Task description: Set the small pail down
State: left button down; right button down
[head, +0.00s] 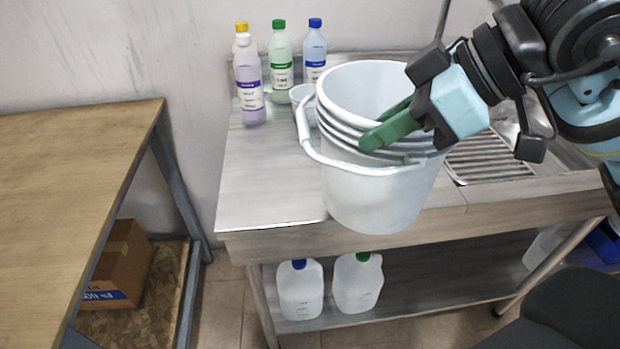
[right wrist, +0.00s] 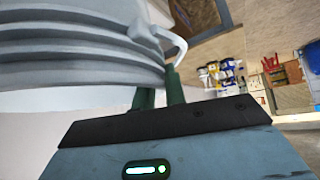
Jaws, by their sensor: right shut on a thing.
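The small pail (head: 370,195) is white with ribs below its rim and a white handle hanging on its left side. It is at the front of the metal counter (head: 270,190), overlapping the front edge in the head view. I cannot tell whether its base touches anything. My right gripper (head: 388,125), with green fingers, is shut on the pail's rim. In the right wrist view the pail's ribbed wall (right wrist: 70,55) fills the upper left, beside the green fingers (right wrist: 160,95). My left gripper is not in view.
Several bottles, including a purple-labelled one (head: 249,80), stand at the back left of the counter. A white container (head: 301,93) is partly hidden behind the pail. A sink drainer (head: 490,158) lies right. Two jugs (head: 300,290) stand on the lower shelf. The counter's left front is clear.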

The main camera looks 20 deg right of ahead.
aim_at(326, 87)
jog(key=shift+s+r, duration=0.1)
jog(key=shift+s, duration=0.1)
jog(key=w+a+p, duration=0.1)
jog(key=w, duration=0.4)
jog(key=w+a+f, duration=0.1)
jog(key=w+a, duration=0.1)
jog(key=w, duration=0.2)
jog(key=w+a+p, duration=0.1)
jog(key=w, duration=0.4)
jog(key=shift+w+a+f+p, duration=0.15)
jog(key=shift+w+a+p, duration=0.1)
jog(key=shift+w+p, duration=0.1)
jog(key=shift+w+f, duration=0.2)
jog(key=shift+f, duration=0.75)
jog(key=shift+w+f, duration=0.15)
jog(key=shift+f, duration=0.8)
jog(key=c, duration=1.5)
grip_release()
jog(key=shift+o, duration=0.2)
jog(key=v, duration=1.2)
jog(key=shift+f, duration=0.1)
